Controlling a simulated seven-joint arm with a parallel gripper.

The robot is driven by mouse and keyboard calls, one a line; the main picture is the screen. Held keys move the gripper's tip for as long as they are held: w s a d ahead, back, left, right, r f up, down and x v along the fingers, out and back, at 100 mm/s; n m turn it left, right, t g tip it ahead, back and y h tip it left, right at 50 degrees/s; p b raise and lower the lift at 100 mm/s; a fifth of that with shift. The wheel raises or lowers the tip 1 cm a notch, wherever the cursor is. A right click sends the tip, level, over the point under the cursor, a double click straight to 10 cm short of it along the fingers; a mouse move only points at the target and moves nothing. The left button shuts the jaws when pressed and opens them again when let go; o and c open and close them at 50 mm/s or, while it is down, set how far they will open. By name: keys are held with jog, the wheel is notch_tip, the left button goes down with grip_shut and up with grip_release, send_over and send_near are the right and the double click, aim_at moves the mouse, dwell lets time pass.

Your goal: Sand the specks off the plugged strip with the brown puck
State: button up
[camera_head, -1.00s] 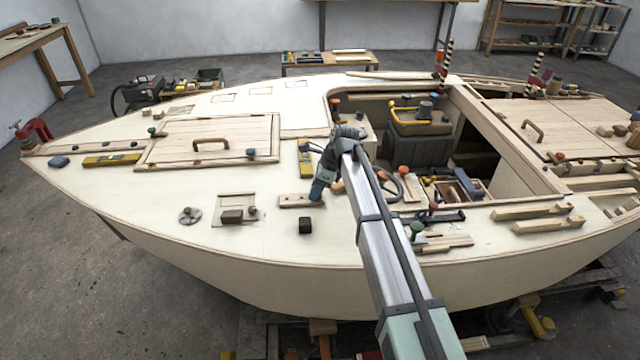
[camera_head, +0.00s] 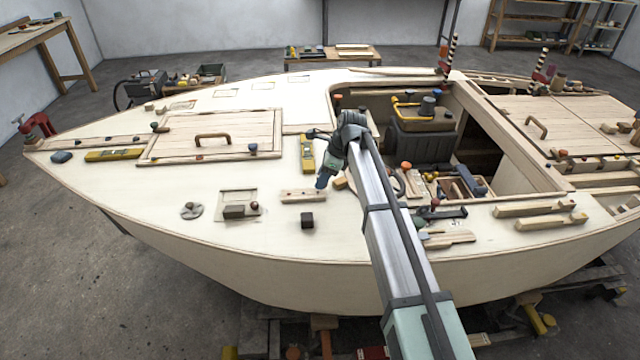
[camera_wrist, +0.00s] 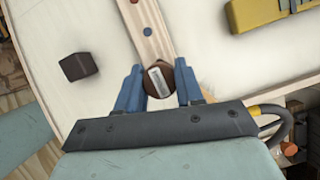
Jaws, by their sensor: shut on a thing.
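The plugged strip (camera_head: 300,196) is a pale wooden bar lying on the deck near its front edge. The wrist view shows its bare wood (camera_wrist: 153,45), with one blue round mark and one red round mark on it. My gripper (camera_head: 321,184) is at the strip's right end in the head view. In the wrist view its blue fingers (camera_wrist: 160,88) are shut on the brown puck (camera_wrist: 156,93), which has a whitish patch on top. The puck overlaps the strip's near end; I cannot tell whether it touches it. I cannot make out specks clearly.
A dark cube (camera_head: 307,220) stands just in front of the strip. A yellow level (camera_head: 307,154) lies behind it. A recessed plate with a brown block (camera_head: 234,212) is to the left. The open cockpit, with a dark bin (camera_head: 420,140), lies to the right.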

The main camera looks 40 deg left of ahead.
jog(key=shift+r, duration=2.65)
